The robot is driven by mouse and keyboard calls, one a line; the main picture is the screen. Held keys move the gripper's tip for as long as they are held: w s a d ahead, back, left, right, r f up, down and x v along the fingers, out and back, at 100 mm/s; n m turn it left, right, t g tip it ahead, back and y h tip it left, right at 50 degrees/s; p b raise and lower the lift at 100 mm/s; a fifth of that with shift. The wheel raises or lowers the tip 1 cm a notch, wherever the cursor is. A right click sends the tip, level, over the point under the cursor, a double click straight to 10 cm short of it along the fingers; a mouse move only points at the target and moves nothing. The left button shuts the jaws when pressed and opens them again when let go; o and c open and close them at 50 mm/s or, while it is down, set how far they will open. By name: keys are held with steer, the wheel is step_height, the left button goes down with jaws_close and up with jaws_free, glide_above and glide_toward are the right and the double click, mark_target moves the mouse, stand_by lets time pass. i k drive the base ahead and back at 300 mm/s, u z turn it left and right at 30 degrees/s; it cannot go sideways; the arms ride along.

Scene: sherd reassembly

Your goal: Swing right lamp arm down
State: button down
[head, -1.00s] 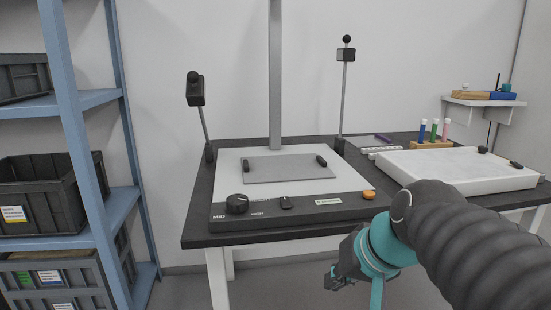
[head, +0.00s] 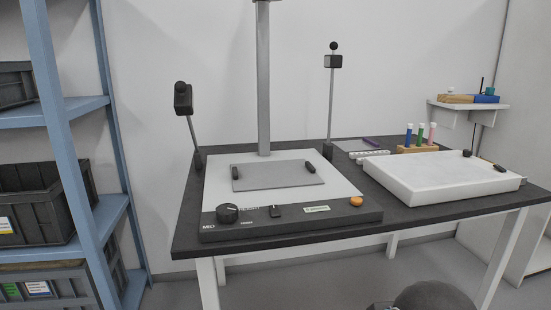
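The right lamp arm (head: 331,100) stands nearly upright at the back right corner of the copy stand's base (head: 350,190). It is a thin grey rod with a dark lamp head (head: 333,61) and a round black knob (head: 334,45) on top. The left lamp arm (head: 194,133) stands at the back left, tilted to the left, with its dark head (head: 183,98) up. My gripper is not clearly in view. Only a dark rounded part of my arm shows at the bottom edge.
The dark table (head: 300,235) carries the stand with its grey column (head: 263,80). A white tray (head: 440,190) lies to the right, with tubes in a wooden rack (head: 418,149) behind it. A blue shelf frame (head: 60,130) stands at left. Floor in front is clear.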

mark_target(333, 61)
steer(key=k, duration=0.55)
steer(key=z, duration=0.9)
steer(key=i, duration=1.3)
steer(key=u, duration=0.65)
